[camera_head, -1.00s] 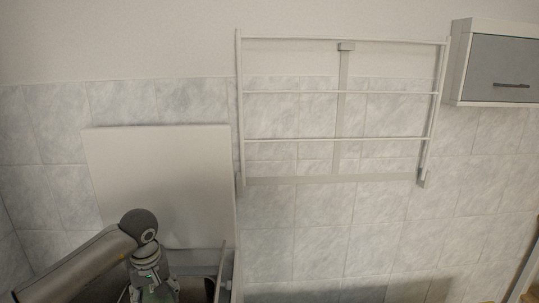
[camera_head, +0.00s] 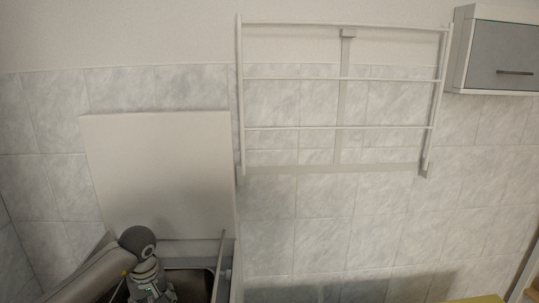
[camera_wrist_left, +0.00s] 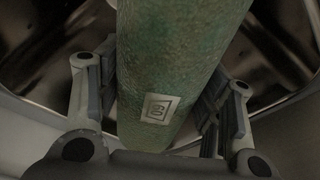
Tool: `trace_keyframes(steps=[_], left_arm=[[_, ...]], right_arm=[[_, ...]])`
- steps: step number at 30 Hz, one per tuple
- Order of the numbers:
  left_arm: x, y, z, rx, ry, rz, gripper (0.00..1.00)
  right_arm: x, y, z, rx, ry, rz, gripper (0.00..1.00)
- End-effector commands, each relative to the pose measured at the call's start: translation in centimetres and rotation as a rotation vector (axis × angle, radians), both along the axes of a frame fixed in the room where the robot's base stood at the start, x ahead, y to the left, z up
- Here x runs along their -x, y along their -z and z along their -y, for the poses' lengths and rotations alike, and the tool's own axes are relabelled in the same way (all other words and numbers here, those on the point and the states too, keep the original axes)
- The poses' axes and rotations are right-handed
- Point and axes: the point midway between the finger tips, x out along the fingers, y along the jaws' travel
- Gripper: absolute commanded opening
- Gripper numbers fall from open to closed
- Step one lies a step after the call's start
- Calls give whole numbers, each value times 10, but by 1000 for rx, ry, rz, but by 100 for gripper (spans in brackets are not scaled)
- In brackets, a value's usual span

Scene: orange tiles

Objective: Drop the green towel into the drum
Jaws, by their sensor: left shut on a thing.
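The green towel (camera_wrist_left: 175,60), rolled up and with a pale label, fills the middle of the left wrist view. My left gripper (camera_wrist_left: 162,85) is shut on it, with one finger on each side. The shiny metal drum (camera_wrist_left: 285,45) shows behind and around the towel, and the towel hangs over its opening. In the head view my left wrist (camera_head: 148,282) points down at the open-topped washer (camera_head: 223,272); the fingers and towel cannot be made out there. My right gripper is not in view.
The white raised lid (camera_head: 160,175) stands behind my left arm. A white drying rack (camera_head: 340,128) hangs on the tiled wall, with a grey-fronted cabinet (camera_head: 500,55) at the upper right. A yellow surface (camera_head: 480,299) shows at the bottom right edge.

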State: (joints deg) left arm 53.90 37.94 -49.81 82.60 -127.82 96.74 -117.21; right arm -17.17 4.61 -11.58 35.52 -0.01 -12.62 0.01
Motion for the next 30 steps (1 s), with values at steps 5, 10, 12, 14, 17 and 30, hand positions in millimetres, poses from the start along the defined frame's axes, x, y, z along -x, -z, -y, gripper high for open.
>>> trace_keyframes(steps=[5,10,12,14,17,30], left_arm=[[-1,-2,0,1,0,3,25],[-1,-2,0,1,0,2,82],[0,-1,0,1,0,2,86],[0,-1,0,0,0,1,86],[0,-1,0,0,0,1,86],[4,-44,3,-1,0,7,86]], right_arm=[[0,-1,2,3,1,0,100],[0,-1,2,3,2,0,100],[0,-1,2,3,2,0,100],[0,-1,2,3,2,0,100],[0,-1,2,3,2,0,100],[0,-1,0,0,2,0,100]])
